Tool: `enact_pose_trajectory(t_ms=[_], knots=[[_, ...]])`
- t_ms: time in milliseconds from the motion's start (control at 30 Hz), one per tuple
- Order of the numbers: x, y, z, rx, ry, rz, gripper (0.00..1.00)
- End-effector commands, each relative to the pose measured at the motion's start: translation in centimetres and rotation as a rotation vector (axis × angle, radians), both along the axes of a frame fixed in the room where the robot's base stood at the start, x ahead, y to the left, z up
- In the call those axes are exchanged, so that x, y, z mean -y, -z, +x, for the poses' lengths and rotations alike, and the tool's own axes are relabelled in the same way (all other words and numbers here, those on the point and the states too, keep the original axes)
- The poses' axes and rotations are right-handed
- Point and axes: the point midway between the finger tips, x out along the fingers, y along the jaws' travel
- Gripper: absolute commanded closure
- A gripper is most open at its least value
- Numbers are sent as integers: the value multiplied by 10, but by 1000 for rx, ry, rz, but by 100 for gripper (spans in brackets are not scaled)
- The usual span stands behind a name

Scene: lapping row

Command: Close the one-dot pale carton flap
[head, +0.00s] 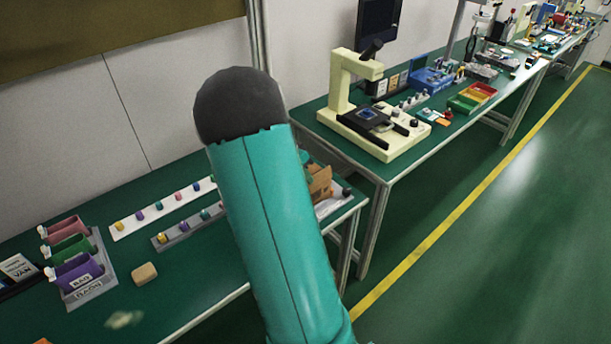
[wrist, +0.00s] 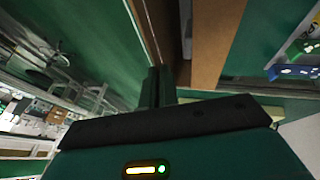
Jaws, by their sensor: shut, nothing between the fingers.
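A brown carton (head: 320,182) stands on the near green bench in the head view, mostly hidden behind my teal arm. In the wrist view, brown carton panels (wrist: 218,40) show very close, one wide strip right of my fingers and a narrower one to the left. No dot mark can be made out, so I cannot tell which panel is the one-dot pale flap. My gripper (wrist: 158,78) is shut and empty in the wrist view, with its fingertips close to the carton panels. I cannot tell whether they touch.
Two strips with coloured knobs, a pale one (head: 160,212) and a grey one (head: 185,228), lie left of my arm. A grey tray (head: 92,290) with coloured bins and a tan block (head: 144,273) sit further left. A cream microscope (head: 345,100) stands on the farther bench.

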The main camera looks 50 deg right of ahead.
Motion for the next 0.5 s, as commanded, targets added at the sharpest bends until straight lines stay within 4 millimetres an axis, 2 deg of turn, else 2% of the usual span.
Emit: enact_pose_trajectory(t_ms=[500], knots=[[1, 2, 5, -68, -1, 15, 100]])
